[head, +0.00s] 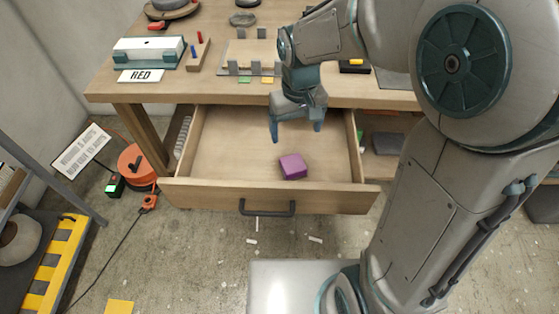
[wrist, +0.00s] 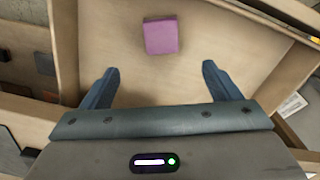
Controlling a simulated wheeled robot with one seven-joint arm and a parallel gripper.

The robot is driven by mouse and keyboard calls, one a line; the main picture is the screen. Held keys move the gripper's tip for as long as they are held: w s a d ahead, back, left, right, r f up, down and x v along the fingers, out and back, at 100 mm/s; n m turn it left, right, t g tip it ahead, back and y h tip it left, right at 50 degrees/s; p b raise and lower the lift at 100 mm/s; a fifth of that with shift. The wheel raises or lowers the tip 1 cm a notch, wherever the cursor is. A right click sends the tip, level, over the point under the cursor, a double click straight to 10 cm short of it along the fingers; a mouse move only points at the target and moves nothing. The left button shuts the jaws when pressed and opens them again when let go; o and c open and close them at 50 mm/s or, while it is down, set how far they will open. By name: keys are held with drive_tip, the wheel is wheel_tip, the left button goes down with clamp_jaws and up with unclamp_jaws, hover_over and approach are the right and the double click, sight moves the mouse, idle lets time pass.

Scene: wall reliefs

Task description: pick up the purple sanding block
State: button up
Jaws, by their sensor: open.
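The purple sanding block (head: 293,167) lies in the open wooden drawer (head: 232,160), near its front and a little right of the middle. It also shows in the wrist view (wrist: 161,37), at the top and ahead of the fingers. My gripper (head: 296,134) is open and empty. It hangs over the drawer, behind and above the block, with its fingers pointing down. In the wrist view the block is beyond the fingertips, roughly centred between them, and not touched.
The drawer's front panel with a dark handle (head: 267,208) faces me. An orange cable reel (head: 136,165) stands on the floor at left.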

sight(293, 163)
drive_tip(key=f, duration=0.6)
drive_tip(key=f+b, duration=0.1)
drive_tip(key=f, duration=0.2)
drive_tip(key=shift+w+a, duration=0.1)
drive_tip(key=shift+a, duration=0.25)
drive_tip(key=f+b, duration=0.1)
drive_tip(key=f, duration=0.4)
drive_tip(key=shift+d+f, duration=0.15)
drive_tip(key=shift+d, duration=0.05)
drive_tip(key=c, duration=1.2)
